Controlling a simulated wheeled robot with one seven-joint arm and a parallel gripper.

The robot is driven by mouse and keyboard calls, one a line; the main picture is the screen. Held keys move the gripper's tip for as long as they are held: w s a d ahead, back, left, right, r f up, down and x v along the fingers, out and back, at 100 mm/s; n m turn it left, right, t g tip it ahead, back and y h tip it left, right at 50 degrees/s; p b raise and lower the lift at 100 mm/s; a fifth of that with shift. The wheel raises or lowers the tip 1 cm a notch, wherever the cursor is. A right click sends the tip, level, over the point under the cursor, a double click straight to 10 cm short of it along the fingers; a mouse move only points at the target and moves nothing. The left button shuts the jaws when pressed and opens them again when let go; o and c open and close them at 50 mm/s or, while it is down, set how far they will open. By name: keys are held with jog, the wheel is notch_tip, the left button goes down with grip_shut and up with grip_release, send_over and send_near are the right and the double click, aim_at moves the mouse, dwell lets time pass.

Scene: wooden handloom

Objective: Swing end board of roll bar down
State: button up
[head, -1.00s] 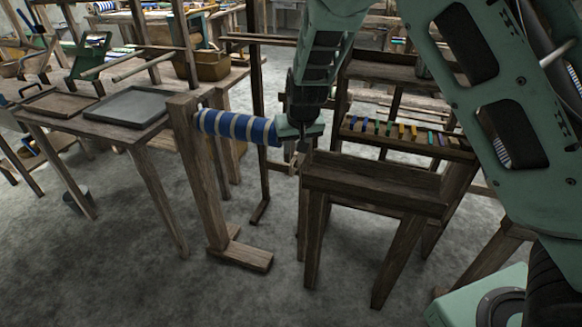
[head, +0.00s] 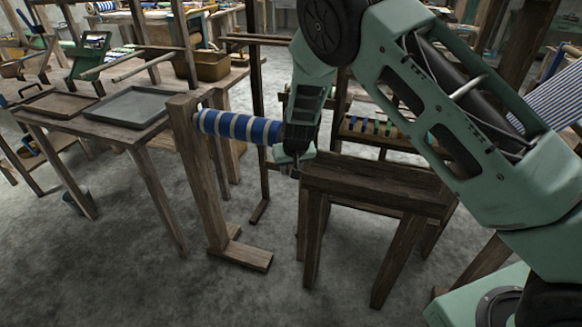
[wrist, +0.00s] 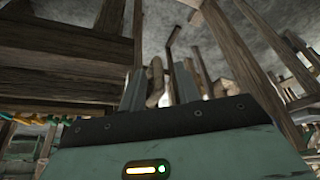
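The roll bar (head: 235,127), wound with blue and white striped cloth, runs level from a wooden upright (head: 200,180) toward my arm. Its right end is hidden behind my wrist, and I cannot make out its end board for certain. My gripper (wrist: 160,74) is at that right end, low beside the wooden bench; its fingertips are not clear in the head view. In the wrist view its two fingers stand apart, with a rounded wooden piece (wrist: 155,82) seen between them, and a gap shows beside the right finger.
The wooden bench (head: 375,185) stands close on the right of my gripper. Behind it is a rack with coloured pieces (head: 375,128). A table with a grey tray (head: 125,106) is at left. Bare floor (head: 150,260) lies in front.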

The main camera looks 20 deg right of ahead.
grip_shut()
jog(key=shift+a+f, duration=0.1)
